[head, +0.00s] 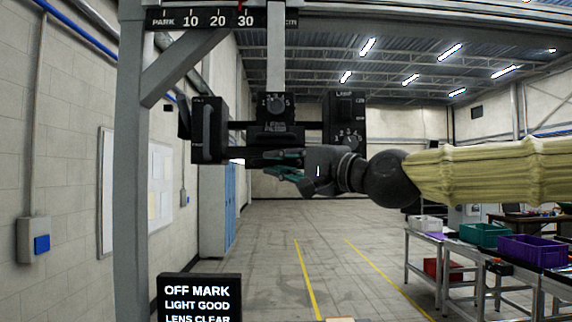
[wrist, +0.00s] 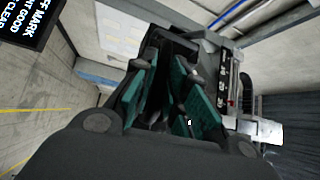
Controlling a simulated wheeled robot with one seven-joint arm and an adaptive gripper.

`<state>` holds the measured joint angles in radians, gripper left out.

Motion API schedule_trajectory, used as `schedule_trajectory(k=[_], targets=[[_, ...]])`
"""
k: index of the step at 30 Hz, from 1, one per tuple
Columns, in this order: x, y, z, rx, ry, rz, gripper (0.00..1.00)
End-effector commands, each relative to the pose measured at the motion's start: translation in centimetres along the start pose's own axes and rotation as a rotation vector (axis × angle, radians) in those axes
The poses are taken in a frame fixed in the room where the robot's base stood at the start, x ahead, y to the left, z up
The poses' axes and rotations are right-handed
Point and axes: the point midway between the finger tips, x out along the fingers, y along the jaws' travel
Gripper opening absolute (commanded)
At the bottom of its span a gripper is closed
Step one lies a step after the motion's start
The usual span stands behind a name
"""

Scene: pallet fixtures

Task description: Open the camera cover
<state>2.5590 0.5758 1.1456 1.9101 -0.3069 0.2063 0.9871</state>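A black camera rig hangs from the overhead beam in the head view, with a tall black box (head: 210,130) on its left. A thin dark flap (head: 184,118) stands out at an angle from that box's left side; I cannot tell for sure if it is the camera cover. My gripper (head: 284,164) is just below the rig's middle, pointing left, right of the tall box and apart from it. Its teal-padded fingers also show in the wrist view (wrist: 168,98), spread with a gap between them. I see nothing held. The lens is not visible.
The rig has a middle dial block (head: 277,106) and a lamp box (head: 344,118). A sign (head: 200,300) reads OFF MARK, LIGHT GOOD, LENS CLEAR. A grey post (head: 130,200) stands left. Tables with bins (head: 530,250) are at right. Open floor lies between.

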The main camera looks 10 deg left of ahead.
Motion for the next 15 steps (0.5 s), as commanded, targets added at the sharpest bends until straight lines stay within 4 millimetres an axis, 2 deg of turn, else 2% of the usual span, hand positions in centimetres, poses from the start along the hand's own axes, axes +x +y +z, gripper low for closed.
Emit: schedule_trajectory(k=[2, 11, 15], targets=[[-0.02, 0.0, -0.02, 0.0, 0.0, 0.0, 0.34], [-0.15, -0.03, -0.12, -0.001, 0.002, 0.0, 0.34], [-0.79, -0.07, -0.18, 0.0, 0.003, -0.001, 0.34]])
